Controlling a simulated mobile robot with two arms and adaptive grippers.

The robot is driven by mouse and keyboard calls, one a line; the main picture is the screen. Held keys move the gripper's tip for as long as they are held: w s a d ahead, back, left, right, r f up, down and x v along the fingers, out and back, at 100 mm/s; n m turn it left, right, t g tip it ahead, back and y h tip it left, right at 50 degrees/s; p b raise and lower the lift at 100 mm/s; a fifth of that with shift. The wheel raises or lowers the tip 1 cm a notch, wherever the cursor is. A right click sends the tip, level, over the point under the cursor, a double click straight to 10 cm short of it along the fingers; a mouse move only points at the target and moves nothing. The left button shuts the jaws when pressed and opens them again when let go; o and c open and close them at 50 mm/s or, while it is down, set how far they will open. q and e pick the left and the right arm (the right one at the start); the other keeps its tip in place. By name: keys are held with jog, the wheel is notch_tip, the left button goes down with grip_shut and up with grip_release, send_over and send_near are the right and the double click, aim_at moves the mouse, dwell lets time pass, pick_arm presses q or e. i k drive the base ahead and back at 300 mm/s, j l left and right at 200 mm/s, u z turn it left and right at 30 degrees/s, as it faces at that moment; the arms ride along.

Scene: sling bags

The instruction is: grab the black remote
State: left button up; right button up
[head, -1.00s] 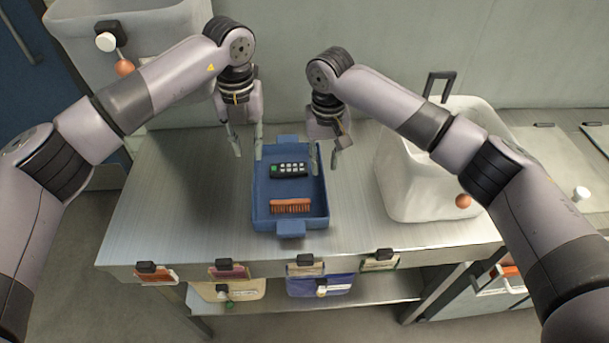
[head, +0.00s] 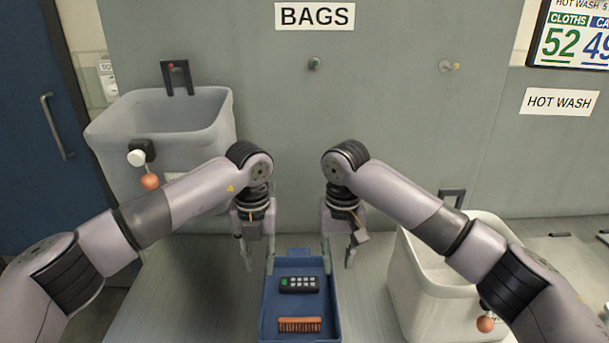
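The black remote (head: 299,284) lies in the blue tray (head: 266,318) on the metal table. It has pale buttons and one green button. My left gripper (head: 257,262) is open and empty, above the tray's left far side. My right gripper (head: 338,258) is open and empty, above the tray's right far side. Both grippers are apart from the remote.
An orange-brown brush (head: 299,324) lies in the tray, nearer than the remote. A white bin (head: 430,290) stands to the right on the table, and a grey bin (head: 165,115) stands at the back left. The wall (head: 400,120) is behind.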

aim_at(293, 284)
jog(key=k, duration=1.5)
